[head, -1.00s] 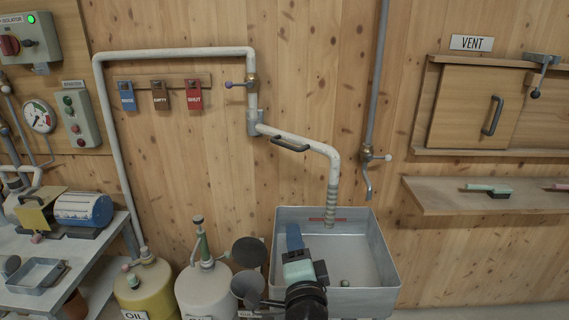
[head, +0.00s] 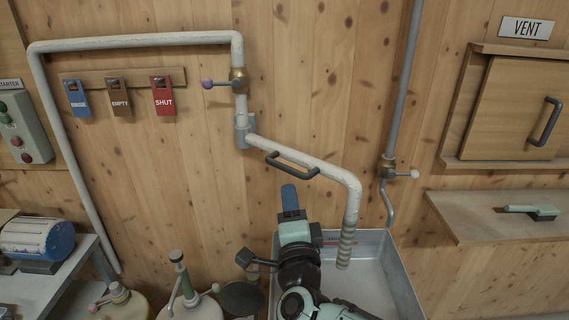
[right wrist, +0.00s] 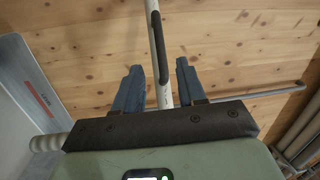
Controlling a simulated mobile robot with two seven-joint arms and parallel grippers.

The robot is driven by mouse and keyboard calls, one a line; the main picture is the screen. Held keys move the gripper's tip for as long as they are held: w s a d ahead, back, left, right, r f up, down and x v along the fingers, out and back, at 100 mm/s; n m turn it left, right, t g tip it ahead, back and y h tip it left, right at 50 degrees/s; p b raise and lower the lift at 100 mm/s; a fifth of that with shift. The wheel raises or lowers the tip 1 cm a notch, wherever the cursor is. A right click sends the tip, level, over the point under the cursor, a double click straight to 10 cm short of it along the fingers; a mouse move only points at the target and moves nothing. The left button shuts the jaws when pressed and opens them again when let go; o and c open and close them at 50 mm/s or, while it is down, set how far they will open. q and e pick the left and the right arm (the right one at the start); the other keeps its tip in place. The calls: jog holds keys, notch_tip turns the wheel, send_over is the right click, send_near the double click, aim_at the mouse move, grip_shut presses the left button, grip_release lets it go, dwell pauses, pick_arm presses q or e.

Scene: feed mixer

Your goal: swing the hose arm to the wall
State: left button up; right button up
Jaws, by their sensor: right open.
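The hose arm (head: 325,170) is a white pipe that juts from a swivel on the wall pipe and ends in a ribbed hose (head: 346,245) hanging over the metal basin. A dark grab handle (head: 292,164) is fixed along it. My right gripper (head: 290,190) is below the handle, apart from it in the head view. In the right wrist view its two blue fingers (right wrist: 157,88) are spread, with the white pipe and dark handle (right wrist: 156,45) seen between and beyond them. The fingers hold nothing. My left gripper is not in view.
The metal basin (head: 405,285) stands under the hose. Tags (head: 163,96) hang at left. A shelf (head: 470,225) and vent door (head: 515,110) are at right. Oil cans stand below left.

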aim_at(286, 171)
jog(key=w, duration=0.3)
jog(key=w+r+p, duration=0.1)
jog(key=w, duration=0.3)
jog(key=w+a+p, duration=0.1)
jog(key=w, duration=0.3)
jog(key=shift+w+r, duration=0.15)
jog(key=shift+r, duration=0.1)
grip_shut()
